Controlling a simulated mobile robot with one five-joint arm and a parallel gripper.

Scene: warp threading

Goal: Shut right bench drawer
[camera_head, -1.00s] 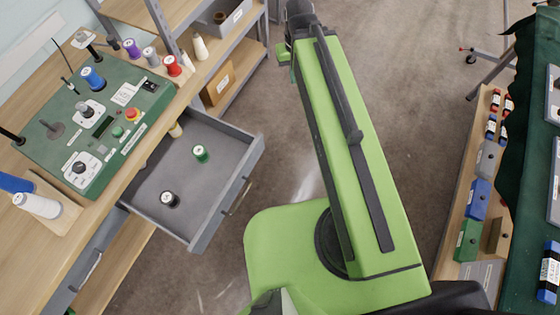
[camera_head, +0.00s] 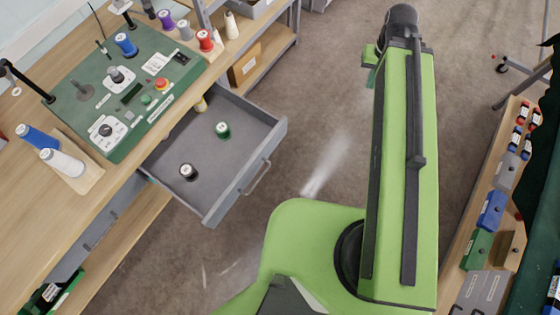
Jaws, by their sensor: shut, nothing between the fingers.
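The right bench drawer (camera_head: 212,209) is pulled well out from under the wooden bench (camera_head: 45,215). It is a grey metal box with a bar handle (camera_head: 257,180) on its front. A green spool (camera_head: 222,130) and a black spool (camera_head: 188,172) stand inside it, apart from each other. A yellowish spool (camera_head: 201,105) shows partly at its back, by the bench edge. My green arm reaches up the picture to the right of the drawer, with floor between them. My gripper is hidden beyond the arm's far end, and I cannot make it out.
A green control panel (camera_head: 128,95) and several spools are on the bench. A shelf with a cardboard box (camera_head: 244,64) stands behind the drawer. Bare floor (camera_head: 310,110) lies right of the drawer. A side table with coloured boxes (camera_head: 491,210) edges the right side.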

